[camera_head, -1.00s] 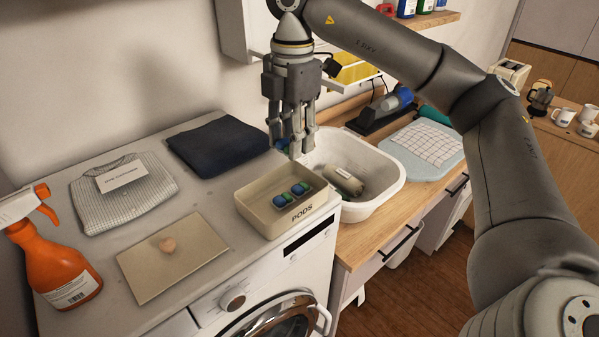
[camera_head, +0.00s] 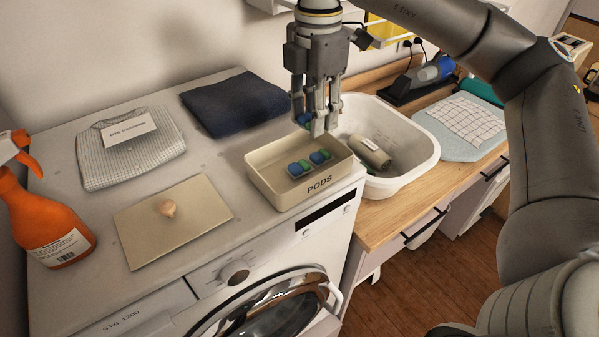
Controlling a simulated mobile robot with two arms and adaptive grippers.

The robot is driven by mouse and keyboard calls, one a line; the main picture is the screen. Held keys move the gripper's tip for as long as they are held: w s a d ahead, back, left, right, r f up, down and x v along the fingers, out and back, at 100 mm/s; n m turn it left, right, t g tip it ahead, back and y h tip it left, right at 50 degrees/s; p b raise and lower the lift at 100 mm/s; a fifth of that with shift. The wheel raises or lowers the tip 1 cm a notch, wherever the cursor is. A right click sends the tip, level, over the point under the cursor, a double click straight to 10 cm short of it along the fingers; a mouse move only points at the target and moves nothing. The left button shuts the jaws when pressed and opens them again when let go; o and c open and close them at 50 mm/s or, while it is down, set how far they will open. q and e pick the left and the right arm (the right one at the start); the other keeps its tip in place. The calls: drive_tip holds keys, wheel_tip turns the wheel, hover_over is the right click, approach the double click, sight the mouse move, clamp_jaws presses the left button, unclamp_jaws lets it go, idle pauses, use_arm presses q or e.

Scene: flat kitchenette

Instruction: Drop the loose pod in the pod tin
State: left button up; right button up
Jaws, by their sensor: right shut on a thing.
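The pod tin (camera_head: 279,197) is a beige open tray marked PODS on top of the white washing machine. Several blue and green pods (camera_head: 309,164) sit inside it. My right gripper (camera_head: 317,122) points down at the tin's back edge, with its fingertips above the rim. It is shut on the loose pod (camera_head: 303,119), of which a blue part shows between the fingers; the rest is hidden. My left gripper is out of view.
A white basin (camera_head: 410,170) with a grey-green roll inside stands right of the tin. A dark folded cloth (camera_head: 235,102) lies behind it. A beige board (camera_head: 150,225) with a small pinkish object, a folded grey garment (camera_head: 125,150) and an orange spray bottle (camera_head: 48,220) are left.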

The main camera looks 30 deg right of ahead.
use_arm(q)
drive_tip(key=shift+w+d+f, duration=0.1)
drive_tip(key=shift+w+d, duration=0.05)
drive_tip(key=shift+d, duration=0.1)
use_arm(e)
drive_tip(key=shift+s+a+f, duration=0.1)
drive_tip(key=shift+s+a, duration=0.05)
drive_tip(key=o, duration=0.8)
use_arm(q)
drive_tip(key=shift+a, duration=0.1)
use_arm(e)
wheel_tip(320, 180, up, 12)
idle(0.4)
